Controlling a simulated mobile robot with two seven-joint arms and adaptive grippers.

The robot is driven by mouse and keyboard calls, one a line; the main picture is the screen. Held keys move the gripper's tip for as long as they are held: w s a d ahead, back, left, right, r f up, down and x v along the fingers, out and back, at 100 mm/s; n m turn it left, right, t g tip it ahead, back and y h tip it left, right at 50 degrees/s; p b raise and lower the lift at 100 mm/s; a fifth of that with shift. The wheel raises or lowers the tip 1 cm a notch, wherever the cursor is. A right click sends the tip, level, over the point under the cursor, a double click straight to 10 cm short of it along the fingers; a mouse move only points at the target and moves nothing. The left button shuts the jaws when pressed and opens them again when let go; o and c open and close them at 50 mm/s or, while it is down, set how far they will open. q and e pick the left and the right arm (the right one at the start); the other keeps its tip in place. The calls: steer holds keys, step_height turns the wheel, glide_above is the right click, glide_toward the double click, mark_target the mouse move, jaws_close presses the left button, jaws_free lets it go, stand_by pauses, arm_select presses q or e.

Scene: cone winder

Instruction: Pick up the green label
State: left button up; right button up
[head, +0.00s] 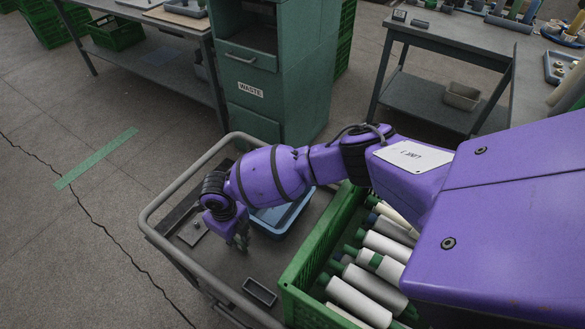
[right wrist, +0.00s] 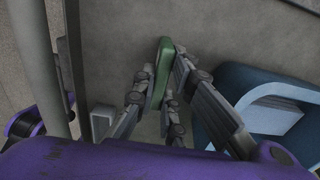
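The green label (right wrist: 159,72) shows in the right wrist view as a small, narrow green piece above the grey cart deck. My right gripper (right wrist: 162,75) has its fingers against both sides of the label and appears shut on it. In the head view my right gripper (head: 239,238) points down, low over the cart (head: 222,275), left of the blue tray. The label is too small and too covered by the fingers to make out clearly there. My left gripper is not in view.
A blue tray (head: 284,217) stands on the cart, close beside my right gripper. A green crate (head: 302,268) with several yarn cones is to the right. A small dark tray (head: 260,292) lies in front. The cart's rail (head: 160,205) runs along the left. A green waste cabinet (head: 280,80) stands behind.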

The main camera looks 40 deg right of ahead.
steer(key=shift+w+r, duration=0.15)
steer(key=shift+r, duration=0.05)
jaws_close()
